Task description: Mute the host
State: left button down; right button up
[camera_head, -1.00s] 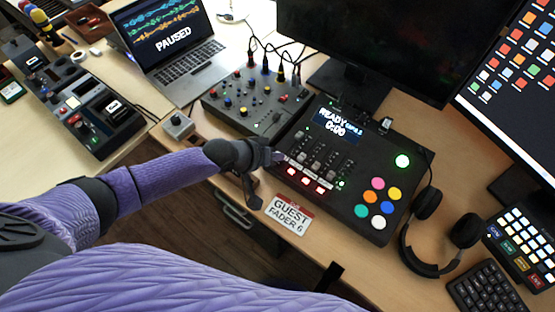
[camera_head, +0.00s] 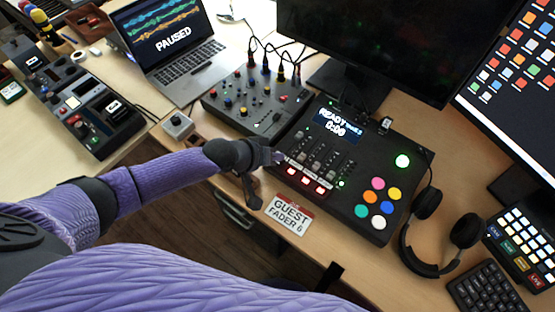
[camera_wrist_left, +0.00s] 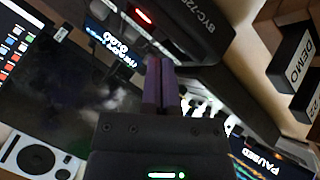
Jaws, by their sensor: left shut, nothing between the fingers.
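The black mixing console (camera_head: 350,170) stands on the desk with its screen (camera_head: 337,124) reading READY and 0:00. It has a row of faders (camera_head: 318,155), red-lit buttons (camera_head: 306,180) along the front left and several coloured round pads (camera_head: 377,209). My left gripper (camera_head: 279,157) is shut and empty at the console's left edge, near the left end of the button row. Contact cannot be told. In the left wrist view its closed fingers (camera_wrist_left: 161,85) point toward the console, where one red-lit button (camera_wrist_left: 143,16) shows. My right gripper is out of view.
A card reading GUEST FADER 6 (camera_head: 289,214) lies at the desk's front edge. A smaller mixer (camera_head: 256,100) with cables stands behind my gripper. Headphones (camera_head: 440,232) lie right of the console, a monitor (camera_head: 375,45) behind it. A small grey box (camera_head: 178,124) stands left.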

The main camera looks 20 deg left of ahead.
pick_arm(q)
jog(key=shift+f+b, duration=0.3)
jog(key=shift+f, duration=0.2)
jog(key=shift+f, duration=0.25)
dwell(0.4)
jog(key=shift+r+p, duration=0.5)
jog(key=shift+r, duration=0.25)
notch_tip(320, 180, up, 6)
jog(key=p, duration=0.5)
jog(key=shift+p, duration=0.3)
